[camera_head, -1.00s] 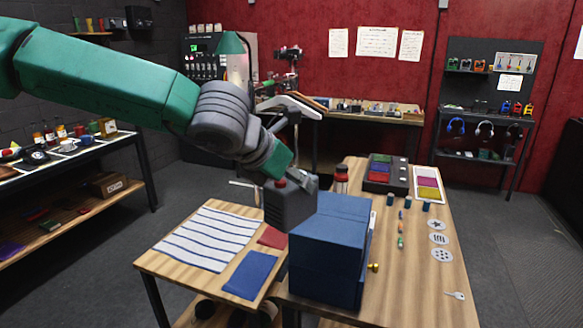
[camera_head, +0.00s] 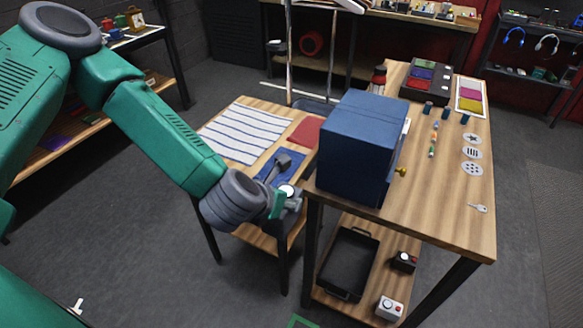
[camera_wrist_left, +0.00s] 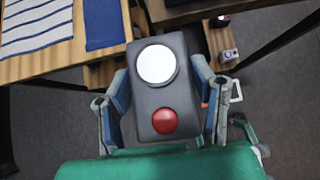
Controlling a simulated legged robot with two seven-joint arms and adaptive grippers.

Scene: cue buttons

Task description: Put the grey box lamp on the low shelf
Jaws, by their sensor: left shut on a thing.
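The grey box lamp (camera_wrist_left: 160,95) is a dark grey box with a white round disc and a red dome on its face. It fills the middle of the left wrist view between the fingers of my left gripper (camera_wrist_left: 160,105), which is shut on it. In the head view my left gripper (camera_head: 284,198) holds it in the air beside the small table, left of the main table's near leg; the lamp is partly hidden there, its white disc showing. The low shelf (camera_head: 368,290) is the wooden board under the main table, below and right of the gripper.
A black tray (camera_head: 348,262), a black button box (camera_head: 403,261) and a white button box (camera_head: 390,307) stand on the low shelf. A blue cabinet (camera_head: 360,150) stands above on the table. The small table (camera_head: 222,115) bears striped cloth. Table legs flank the shelf opening.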

